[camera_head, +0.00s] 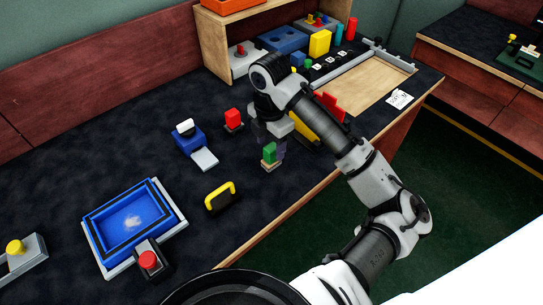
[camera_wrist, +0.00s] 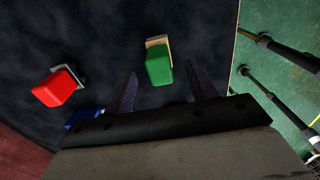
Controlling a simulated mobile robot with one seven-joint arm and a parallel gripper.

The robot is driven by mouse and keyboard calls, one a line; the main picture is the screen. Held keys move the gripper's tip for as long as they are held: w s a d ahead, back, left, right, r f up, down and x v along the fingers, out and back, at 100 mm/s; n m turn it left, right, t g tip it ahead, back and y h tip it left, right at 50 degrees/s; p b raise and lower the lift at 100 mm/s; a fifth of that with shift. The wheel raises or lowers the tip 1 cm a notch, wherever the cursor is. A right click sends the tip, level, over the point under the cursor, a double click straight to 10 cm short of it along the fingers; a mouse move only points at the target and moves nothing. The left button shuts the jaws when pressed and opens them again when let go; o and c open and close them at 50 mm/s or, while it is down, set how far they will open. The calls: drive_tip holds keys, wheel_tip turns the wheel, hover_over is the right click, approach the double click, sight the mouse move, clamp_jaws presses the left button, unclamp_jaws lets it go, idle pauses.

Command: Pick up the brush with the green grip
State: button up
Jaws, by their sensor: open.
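The brush with the green grip (camera_head: 269,152) stands on the dark table near its front edge, its light base (camera_head: 268,166) just showing below the grip. In the wrist view the green grip (camera_wrist: 159,68) lies ahead of my gripper (camera_wrist: 162,90), between the lines of its two fingers.
A red-gripped block (camera_head: 233,119) stands left of the brush and shows in the wrist view (camera_wrist: 59,87). A blue block with a white knob (camera_head: 188,138), a yellow-handled block (camera_head: 220,197) and a blue tray (camera_head: 90,228) lie further left. A wooden shelf (camera_head: 213,45) stands behind.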

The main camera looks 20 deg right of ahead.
sight(271, 156)
drive_tip(key=shift+d+f, duration=0.15)
drive_tip(key=shift+f, duration=2.55)
drive_tip(key=c, duration=1.1)
drive_tip(key=shift+r, duration=0.1)
wheel_tip(271, 156, up, 20)
drive_tip(key=shift+f+p, duration=0.1)
drive_tip(key=shift+p, duration=0.3)
